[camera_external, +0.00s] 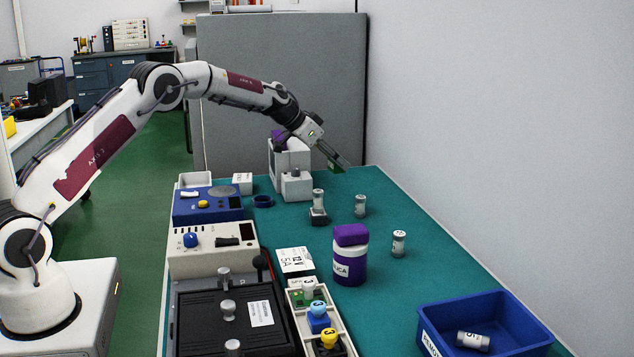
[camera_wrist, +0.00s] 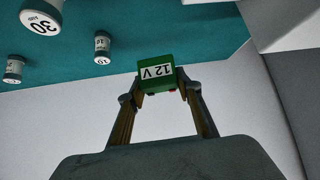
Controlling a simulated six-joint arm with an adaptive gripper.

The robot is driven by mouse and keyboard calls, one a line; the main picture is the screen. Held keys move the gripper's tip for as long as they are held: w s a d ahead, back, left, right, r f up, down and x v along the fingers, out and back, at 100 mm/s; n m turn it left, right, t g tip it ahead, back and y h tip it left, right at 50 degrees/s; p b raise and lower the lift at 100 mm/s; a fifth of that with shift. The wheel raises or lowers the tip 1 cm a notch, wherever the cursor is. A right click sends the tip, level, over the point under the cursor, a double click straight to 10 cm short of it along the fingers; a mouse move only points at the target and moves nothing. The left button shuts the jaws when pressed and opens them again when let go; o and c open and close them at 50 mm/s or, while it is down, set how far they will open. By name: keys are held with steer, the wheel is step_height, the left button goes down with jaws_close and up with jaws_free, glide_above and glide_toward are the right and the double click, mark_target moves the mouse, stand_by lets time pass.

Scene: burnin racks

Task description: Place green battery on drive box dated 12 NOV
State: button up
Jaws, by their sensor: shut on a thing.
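My gripper (camera_external: 338,160) is at the far end of the table, raised above it. It is shut on a green battery (camera_external: 337,167). In the wrist view my gripper (camera_wrist: 158,85) has its fingertips on both sides of the green battery (camera_wrist: 155,72), whose white label reads 12 V upside down. No date of 12 NOV can be read on any box. A small white box (camera_external: 296,261) with dark print lies near the table's middle; its print is too small to read surely.
A purple-lidded jar (camera_external: 350,262) stands mid-table. Small cylinders (camera_external: 360,205) stand behind it; some show in the wrist view (camera_wrist: 102,45). A blue bin (camera_external: 480,322) holds one lying cylinder. A black case (camera_external: 230,320), instruments (camera_external: 210,250) and a slotted tray (camera_external: 340,322) fill the left side.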

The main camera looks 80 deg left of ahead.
step_height(320, 180, up, 10)
steer(key=shift+f, duration=0.25)
steer(key=shift+s+a+r, duration=0.1)
steer(key=shift+s+a, duration=0.1)
steer(key=shift+a, duration=0.05)
steer(key=s+a+n+y, duration=0.1)
steer(key=s+a, duration=0.8)
steer(key=s, duration=0.2)
steer(key=n+y, duration=0.1)
steer(key=n, duration=0.1)
glide_above(242, 177)
step_height(242, 177, down, 4)
steer(key=shift+d+f+g, duration=0.1)
steer(key=shift+f+g, duration=0.3)
steer(key=shift+f, duration=0.15)
steer(key=shift+f, duration=0.1)
steer(key=shift+f, duration=3)
steer(key=shift+f, duration=0.15)
